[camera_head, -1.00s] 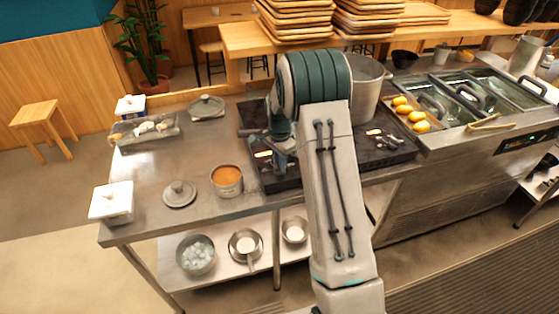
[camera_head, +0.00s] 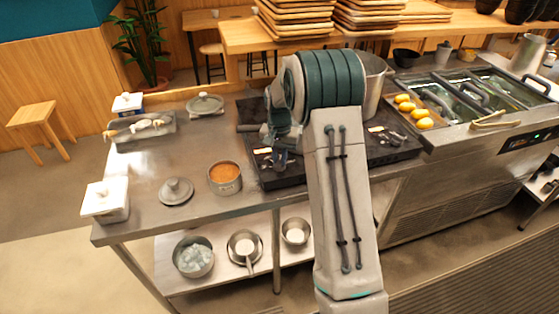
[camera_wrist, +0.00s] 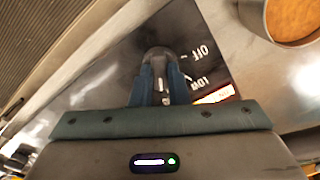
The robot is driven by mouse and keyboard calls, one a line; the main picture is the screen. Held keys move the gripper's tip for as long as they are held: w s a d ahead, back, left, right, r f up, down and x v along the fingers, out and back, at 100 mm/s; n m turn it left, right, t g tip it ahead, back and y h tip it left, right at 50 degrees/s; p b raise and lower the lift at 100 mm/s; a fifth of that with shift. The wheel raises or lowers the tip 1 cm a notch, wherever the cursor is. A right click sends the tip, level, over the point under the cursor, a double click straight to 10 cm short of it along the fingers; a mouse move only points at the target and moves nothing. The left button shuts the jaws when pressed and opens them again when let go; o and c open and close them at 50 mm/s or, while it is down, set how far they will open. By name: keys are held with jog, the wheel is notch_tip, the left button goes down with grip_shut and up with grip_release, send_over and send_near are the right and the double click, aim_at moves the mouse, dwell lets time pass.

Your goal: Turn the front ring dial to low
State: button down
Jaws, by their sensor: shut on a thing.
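The black stove (camera_head: 395,150) sits on the steel counter, with a front panel below its cooking surface. In the wrist view, my gripper (camera_wrist: 160,88) is shut on the dark front ring dial (camera_wrist: 157,54), its two teal fingers on either side of it. The printed words OFF and LOW show on the black panel (camera_wrist: 205,65) to the right of the dial, with a pale orange-edged label below LOW. Which mark the dial points at cannot be told.
A small pot of orange food (camera_head: 225,178) stands close left of the stove, and a lidded grey dish (camera_head: 176,191) is beyond it. A tall metal pot (camera_head: 375,85) stands behind my arm. Yellow pieces (camera_head: 414,110) lie in a tray at right. Bowls sit on the lower shelf.

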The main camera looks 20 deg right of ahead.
aim_at(279, 160)
jog(key=n+b, duration=0.1)
jog(key=n, duration=0.4)
jog(key=shift+n+b, duration=0.3)
jog(key=n, duration=0.4)
jog(key=shift+n+b, duration=0.35)
jog(key=shift+n, duration=0.05)
jog(key=shift+r, duration=0.1)
jog(key=c, duration=1.4)
grip_release()
notch_tip(279, 160, up, 14)
jog(key=b, duration=0.1)
